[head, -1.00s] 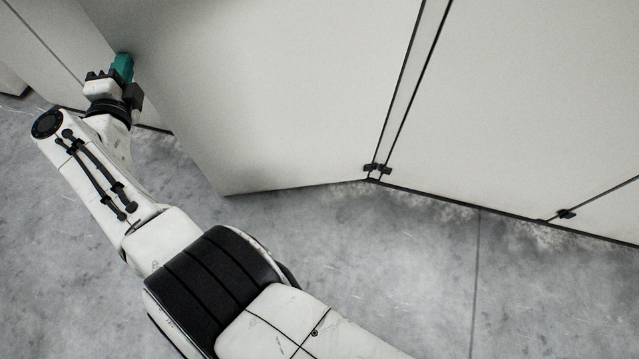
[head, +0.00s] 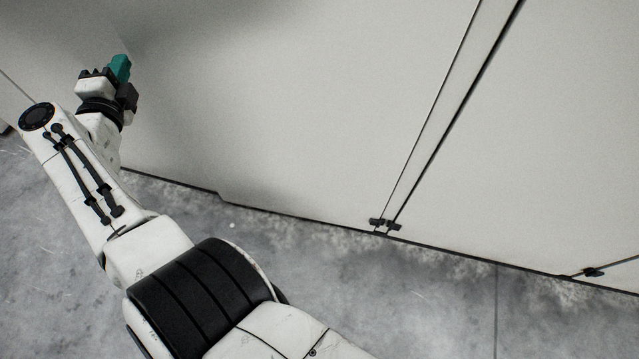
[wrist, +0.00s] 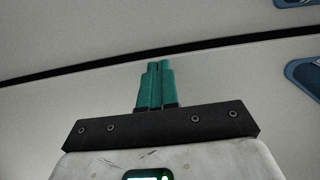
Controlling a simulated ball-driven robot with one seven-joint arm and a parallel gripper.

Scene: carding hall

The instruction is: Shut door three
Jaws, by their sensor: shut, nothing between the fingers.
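A pale door panel (head: 300,110), hinged at its right by a small black hinge (head: 384,224), fills the middle of the head view. Its lower edge now runs nearly in line with the neighbouring panels, with a small step at its lower left corner. I cannot tell if it is fully flush. No number shows on it. My gripper (head: 121,66), with teal fingers, is in front of the panels at the upper left. The fingers (wrist: 155,84) are together and empty in the wrist view, against a pale surface; contact cannot be told.
Another pale panel (head: 540,130) stands to the right, with a further black hinge (head: 592,272) at its lower edge. Grey concrete floor (head: 400,310) lies clear in front. In the wrist view a dark seam (wrist: 90,66) crosses the pale surfaces, and a blue fitting (wrist: 306,76) shows at right.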

